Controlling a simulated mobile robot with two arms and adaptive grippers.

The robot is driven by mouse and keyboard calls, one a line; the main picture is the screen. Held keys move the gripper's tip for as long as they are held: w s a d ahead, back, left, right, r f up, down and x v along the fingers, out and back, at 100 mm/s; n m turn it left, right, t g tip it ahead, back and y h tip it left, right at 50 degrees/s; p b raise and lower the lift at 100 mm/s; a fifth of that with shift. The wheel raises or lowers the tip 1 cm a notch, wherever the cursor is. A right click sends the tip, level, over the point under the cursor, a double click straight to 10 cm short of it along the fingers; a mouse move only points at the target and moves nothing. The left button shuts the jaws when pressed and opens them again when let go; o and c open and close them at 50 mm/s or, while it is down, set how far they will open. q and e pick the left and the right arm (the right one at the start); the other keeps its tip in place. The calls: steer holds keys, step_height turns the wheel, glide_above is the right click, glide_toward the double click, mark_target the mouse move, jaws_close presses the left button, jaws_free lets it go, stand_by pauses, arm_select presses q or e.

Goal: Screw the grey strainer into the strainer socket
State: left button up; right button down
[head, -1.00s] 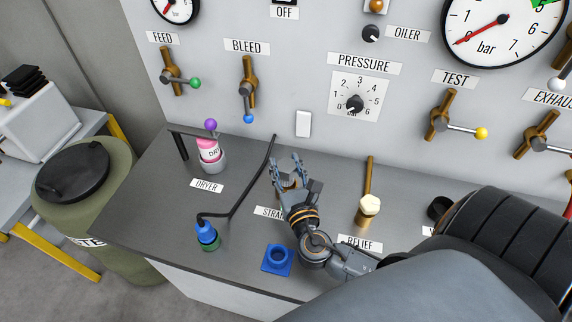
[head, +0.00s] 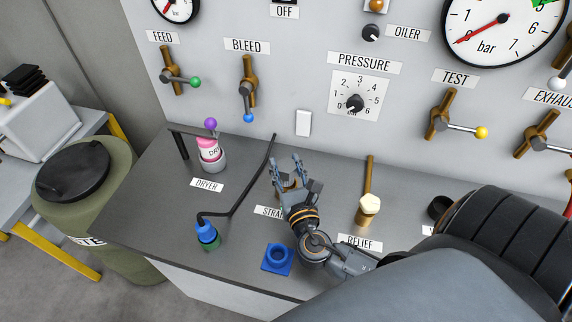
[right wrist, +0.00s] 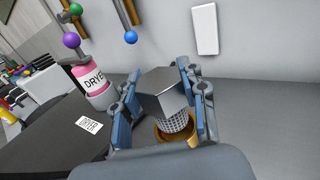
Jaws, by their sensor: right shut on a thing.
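The grey strainer (right wrist: 164,88) has a block-shaped head and a mesh cylinder below it. My right gripper (right wrist: 160,74) is shut on its head, with a blue-padded finger on each side. The mesh stands at the brass strainer socket (right wrist: 168,138), its lower end hidden by the ring. I cannot tell how deep it sits or whether any thread has caught. In the head view my right gripper (head: 287,164) is over the bench by the partly covered strainer label (head: 268,211). My left gripper is not in view.
The pink dryer (head: 209,150) stands left on the bench (head: 150,195). A blue-topped part (head: 206,232) with a black hose and a blue square socket (head: 278,258) are nearer the front. The relief fitting (head: 369,206) is close on the right. The valve panel rises behind.

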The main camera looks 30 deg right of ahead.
mark_target(288, 182)
steer(key=shift+f+b, duration=1.3)
steer(key=shift+f, duration=0.45)
steer(key=c, duration=0.7)
jaws_free()
steer(key=v, duration=1.2)
steer(key=shift+r, duration=0.1)
steer(key=shift+o, duration=0.3)
